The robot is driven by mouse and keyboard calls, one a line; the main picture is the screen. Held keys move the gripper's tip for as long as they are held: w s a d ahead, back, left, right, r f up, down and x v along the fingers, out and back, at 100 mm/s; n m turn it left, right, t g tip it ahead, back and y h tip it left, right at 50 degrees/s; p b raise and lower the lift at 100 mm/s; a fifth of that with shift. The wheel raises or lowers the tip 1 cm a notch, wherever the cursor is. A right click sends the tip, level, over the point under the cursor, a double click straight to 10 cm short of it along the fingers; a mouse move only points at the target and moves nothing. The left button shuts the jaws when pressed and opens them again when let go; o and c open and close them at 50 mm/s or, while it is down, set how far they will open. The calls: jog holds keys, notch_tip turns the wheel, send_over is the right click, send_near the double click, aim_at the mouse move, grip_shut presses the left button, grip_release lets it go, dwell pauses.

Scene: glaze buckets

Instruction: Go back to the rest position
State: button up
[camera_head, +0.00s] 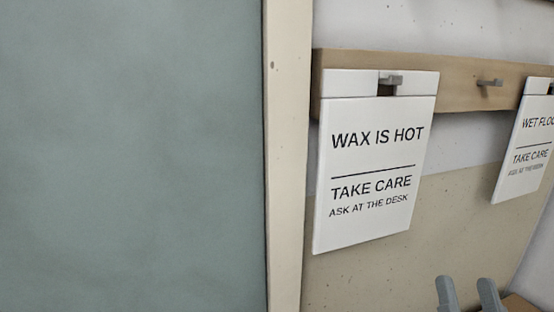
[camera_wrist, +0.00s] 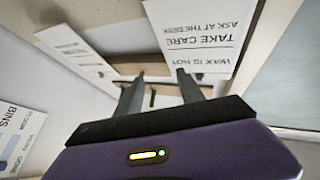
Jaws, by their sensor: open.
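My gripper (camera_head: 466,290) shows at the bottom right of the head view, with two grey fingertips apart. In the wrist view the two dark fingers of my gripper (camera_wrist: 160,75) are spread, and I see nothing held between them. A white sign reading "WAX IS HOT" (camera_head: 370,160) hangs from a hook on the wooden rail (camera_head: 455,82), above and to the left of my gripper. This sign also shows upside down in the wrist view (camera_wrist: 205,35), close beyond the right finger.
A second sign, "WET FLOO…" (camera_head: 525,145), hangs farther right, cut off. A bare hook (camera_head: 489,83) sits between the two signs. A pale post (camera_head: 286,150) and a grey-green panel (camera_head: 130,150) fill the left. The wrist view shows a "BINS" sign (camera_wrist: 20,138) at left.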

jog(key=s+a+f+n+g+y+p, duration=0.1)
jog(key=s+f+g, duration=0.3)
jog(key=s+f, duration=0.6)
jog(key=s+a+f+n+g+y+p, duration=0.1)
jog(key=s+f+g, duration=0.4)
jog(key=s+f, duration=0.5)
jog(key=s+a+n+y, duration=0.1)
jog(key=s+a, duration=0.1)
jog(key=s, duration=0.4)
jog(key=shift+s+a+f, duration=0.25)
